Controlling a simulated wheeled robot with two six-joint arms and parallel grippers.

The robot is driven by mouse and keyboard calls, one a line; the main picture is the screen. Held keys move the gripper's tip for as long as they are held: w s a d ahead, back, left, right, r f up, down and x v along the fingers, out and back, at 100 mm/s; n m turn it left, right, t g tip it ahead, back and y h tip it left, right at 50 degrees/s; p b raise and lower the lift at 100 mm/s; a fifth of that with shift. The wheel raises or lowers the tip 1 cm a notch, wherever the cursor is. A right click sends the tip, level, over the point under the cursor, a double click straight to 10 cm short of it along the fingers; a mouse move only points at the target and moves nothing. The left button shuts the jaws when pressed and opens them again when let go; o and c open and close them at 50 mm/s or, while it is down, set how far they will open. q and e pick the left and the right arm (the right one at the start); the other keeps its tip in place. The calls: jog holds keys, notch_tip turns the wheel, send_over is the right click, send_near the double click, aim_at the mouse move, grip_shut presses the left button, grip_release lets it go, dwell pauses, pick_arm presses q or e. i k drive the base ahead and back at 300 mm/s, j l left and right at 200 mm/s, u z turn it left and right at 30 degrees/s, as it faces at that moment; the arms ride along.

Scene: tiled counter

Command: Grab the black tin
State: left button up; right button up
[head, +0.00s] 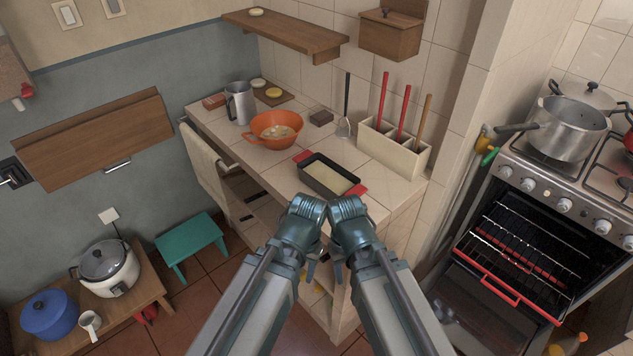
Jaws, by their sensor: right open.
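The black tin (328,173) is a rectangular loaf pan with red ends and a pale filling. It sits on the tiled counter (290,183) near its front right part. My left gripper (311,268) and right gripper (338,270) hang close together in front of the counter, on the near side of the tin and apart from it. The right gripper is open with nothing seen in it. The left gripper's fingers are mostly hidden by its wrist, so its opening does not show.
An orange colander (276,130) and a metal jug (240,103) stand left of the tin. A cream utensil holder (393,148) with long handles stands behind it on the right. The oven door (490,305) hangs open at right. A green stool (189,240) stands left.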

aim_at(326, 177)
jog(key=j+z, duration=0.15)
jog(key=z, duration=1.1)
jog(key=k+j+z, duration=0.1)
jog(key=j+z, duration=0.25)
jog(key=k+j+z, duration=0.15)
jog(key=z, duration=0.2)
jog(key=k+j+z, duration=0.2)
jog(key=z, duration=0.15)
jog(key=k+j+z, duration=0.15)
jog(key=k+j, duration=0.2)
jog(key=k+j+z, duration=0.1)
jog(key=k+j, duration=0.15)
jog(key=k, duration=0.3)
